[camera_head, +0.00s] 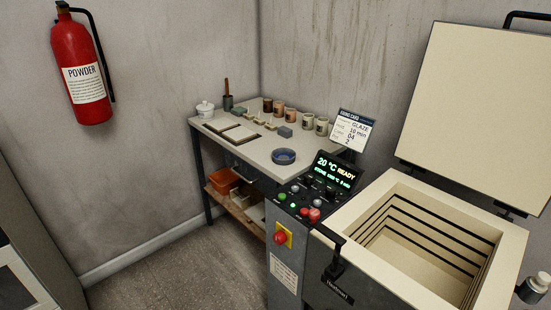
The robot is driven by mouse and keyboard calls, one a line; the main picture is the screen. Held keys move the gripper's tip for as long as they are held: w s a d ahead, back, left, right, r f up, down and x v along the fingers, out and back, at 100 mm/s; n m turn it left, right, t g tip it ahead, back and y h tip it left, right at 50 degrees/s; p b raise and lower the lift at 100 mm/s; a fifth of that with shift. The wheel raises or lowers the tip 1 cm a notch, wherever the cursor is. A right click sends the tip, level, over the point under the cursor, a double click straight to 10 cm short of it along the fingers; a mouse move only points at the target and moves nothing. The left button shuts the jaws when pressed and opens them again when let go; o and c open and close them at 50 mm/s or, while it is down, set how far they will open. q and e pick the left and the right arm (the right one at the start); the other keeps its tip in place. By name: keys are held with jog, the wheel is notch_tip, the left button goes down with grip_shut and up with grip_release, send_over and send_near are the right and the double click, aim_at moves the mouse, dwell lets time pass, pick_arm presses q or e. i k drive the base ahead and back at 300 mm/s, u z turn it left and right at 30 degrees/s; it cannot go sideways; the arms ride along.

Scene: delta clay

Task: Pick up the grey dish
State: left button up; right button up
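A small round dish (284,156) stands near the front edge of the worktable, close to the kiln's control panel. It looks dark blue inside with a blue-grey rim. I cannot make out any plainly grey dish. Neither of my grippers is in view.
The worktable (250,146) also holds several cups (291,115), grey blocks (285,132) and flat tiles (240,133). An open kiln (350,215) with its lid raised stands at right, its chamber empty. An orange bin (223,180) sits below. Floor (180,265) is clear at left.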

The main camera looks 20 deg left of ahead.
aim_at(281, 156)
jog(key=u, duration=1.55)
jog(key=i, duration=2.9)
jog(key=z, duration=0.7)
